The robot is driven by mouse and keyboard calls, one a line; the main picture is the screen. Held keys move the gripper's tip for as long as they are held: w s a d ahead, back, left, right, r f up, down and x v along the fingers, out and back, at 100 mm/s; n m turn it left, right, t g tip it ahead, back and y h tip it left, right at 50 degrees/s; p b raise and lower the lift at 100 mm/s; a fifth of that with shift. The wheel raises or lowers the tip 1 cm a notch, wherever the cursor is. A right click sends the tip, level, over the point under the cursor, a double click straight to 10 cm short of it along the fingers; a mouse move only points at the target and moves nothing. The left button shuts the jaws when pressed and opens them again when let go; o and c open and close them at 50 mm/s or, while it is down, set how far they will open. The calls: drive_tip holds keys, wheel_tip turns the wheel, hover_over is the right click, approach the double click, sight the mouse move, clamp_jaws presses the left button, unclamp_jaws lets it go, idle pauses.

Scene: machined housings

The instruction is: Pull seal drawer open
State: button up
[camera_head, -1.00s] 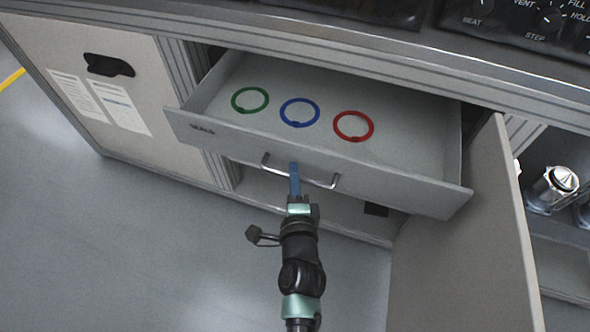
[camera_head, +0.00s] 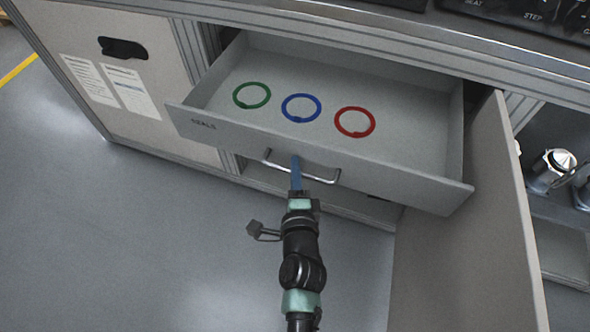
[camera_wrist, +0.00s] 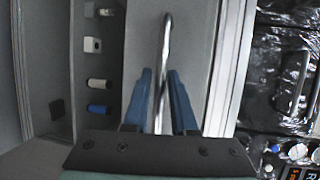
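The seal drawer (camera_head: 250,141), a light grey drawer marked SEALS, stands well out from the cabinet in the head view. A green ring (camera_head: 252,95), a blue ring (camera_head: 301,108) and a red ring (camera_head: 355,122) lie flat and apart inside it. Its metal bar handle (camera_head: 325,180) is on the front panel. My gripper (camera_head: 296,163) has its blue fingers at the handle's middle. In the wrist view, the fingers of my gripper (camera_wrist: 161,75) are shut on the handle (camera_wrist: 166,40), one on each side. The exact contact is partly hidden.
An open cabinet door (camera_head: 460,220) stands to the right of the drawer. Metal parts (camera_head: 553,170) sit on a shelf beyond it. A closed panel (camera_head: 75,35) with papers is on the left. The grey floor (camera_head: 150,250) in front is clear.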

drive_tip(key=shift+o, duration=1.1)
drive_tip(key=shift+s, duration=0.1)
drive_tip(key=v, duration=1.2)
drive_tip(key=shift+s, duration=0.4)
drive_tip(key=shift+r, duration=0.15)
